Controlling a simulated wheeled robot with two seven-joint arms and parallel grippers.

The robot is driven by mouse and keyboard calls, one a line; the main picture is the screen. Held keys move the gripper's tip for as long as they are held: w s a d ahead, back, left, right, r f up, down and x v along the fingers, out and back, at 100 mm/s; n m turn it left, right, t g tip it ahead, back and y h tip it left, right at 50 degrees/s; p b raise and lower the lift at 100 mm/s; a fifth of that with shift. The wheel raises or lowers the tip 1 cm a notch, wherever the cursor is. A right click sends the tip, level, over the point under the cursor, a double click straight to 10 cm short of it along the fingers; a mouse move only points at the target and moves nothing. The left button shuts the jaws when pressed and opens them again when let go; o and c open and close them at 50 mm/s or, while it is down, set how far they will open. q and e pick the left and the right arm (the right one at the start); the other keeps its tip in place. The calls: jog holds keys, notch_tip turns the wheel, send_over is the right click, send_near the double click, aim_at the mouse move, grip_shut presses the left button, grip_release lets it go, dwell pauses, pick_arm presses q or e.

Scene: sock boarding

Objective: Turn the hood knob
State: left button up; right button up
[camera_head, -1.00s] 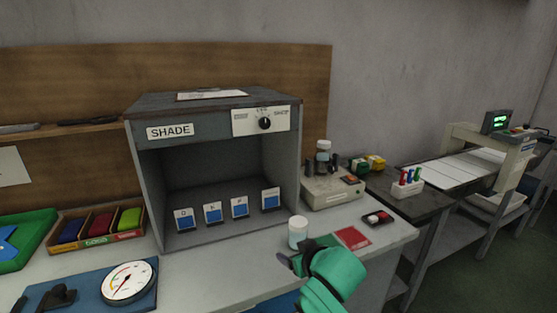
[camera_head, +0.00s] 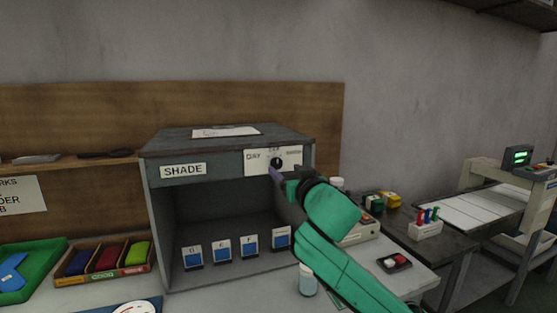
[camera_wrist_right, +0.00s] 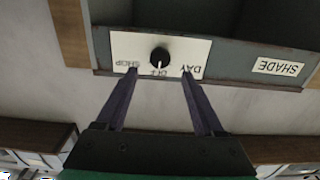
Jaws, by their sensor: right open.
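The hood is a grey box labelled SHADE (camera_head: 183,169) with an open front. Its black knob (camera_head: 277,162) sits on a white plate at the upper right of the front, and the pointer looks near the OFF mark. My right gripper (camera_head: 275,174) is just in front of and below the knob. In the right wrist view, the knob (camera_wrist_right: 160,57) shows upside down beyond the two open fingers of the right gripper (camera_wrist_right: 159,72), between their lines and apart from them. The plate reads DAY, OFF and SHOP. My left gripper is not in view.
Several blue-and-white cards (camera_head: 222,250) stand inside the hood. A white-lidded jar (camera_head: 307,280) stands on the bench below my right arm. A grey device (camera_head: 360,232) is partly hidden behind the arm. A paper sheet (camera_head: 226,132) lies on the hood's top.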

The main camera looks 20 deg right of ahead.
aim_at(278, 163)
jog(key=w+p, duration=0.1)
jog(key=w, duration=0.4)
jog(key=shift+w+a+r, duration=0.1)
jog(key=shift+w+a, duration=0.05)
jog(key=shift+w, duration=0.55)
grip_shut()
